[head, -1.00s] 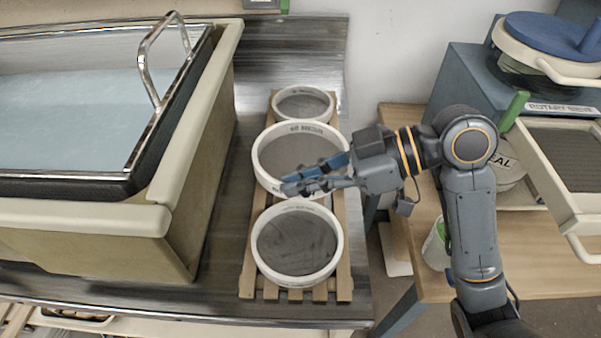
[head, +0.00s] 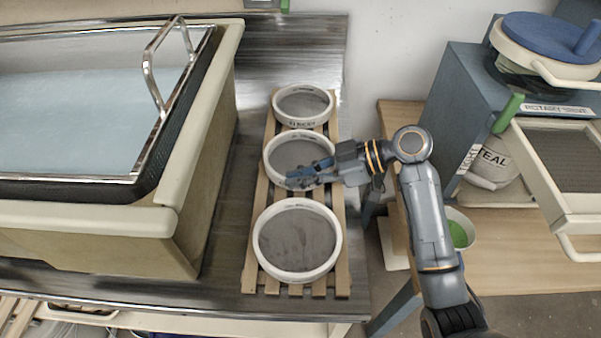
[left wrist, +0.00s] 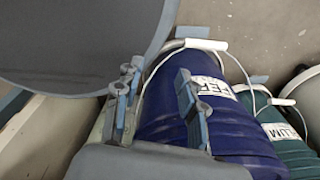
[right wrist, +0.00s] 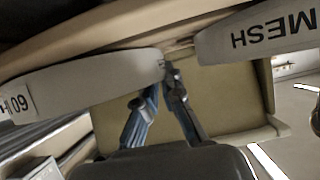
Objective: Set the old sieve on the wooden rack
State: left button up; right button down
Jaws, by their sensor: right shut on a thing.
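The wooden rack (head: 342,278) lies on the metal bench and bears a row of white-rimmed round sieves with grey mesh. The middle sieve (head: 290,152), which I take to be the old sieve, is at rack level between the front sieve (head: 297,240) and the back sieve (head: 303,103). My right gripper (head: 297,178) is shut on its near rim. Whether the middle sieve fully rests on the slats is hard to tell. My left gripper (left wrist: 155,90) is open and empty.
A large tub (head: 190,200) of pale blue liquid stands left of the rack. To the right is a wooden table (head: 530,240) with a rotary sieve machine (head: 465,85). The left wrist view shows a blue bucket (left wrist: 215,125) and a green bucket (left wrist: 285,140).

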jog(key=c, duration=2)
grip_release()
jog(key=shift+f, duration=0.15)
jog(key=o, duration=0.5)
jog(key=b+v, duration=0.2)
jog(key=v, duration=0.9)
jog(key=shift+d+r, duration=0.4)
jog(key=shift+d, duration=0.1)
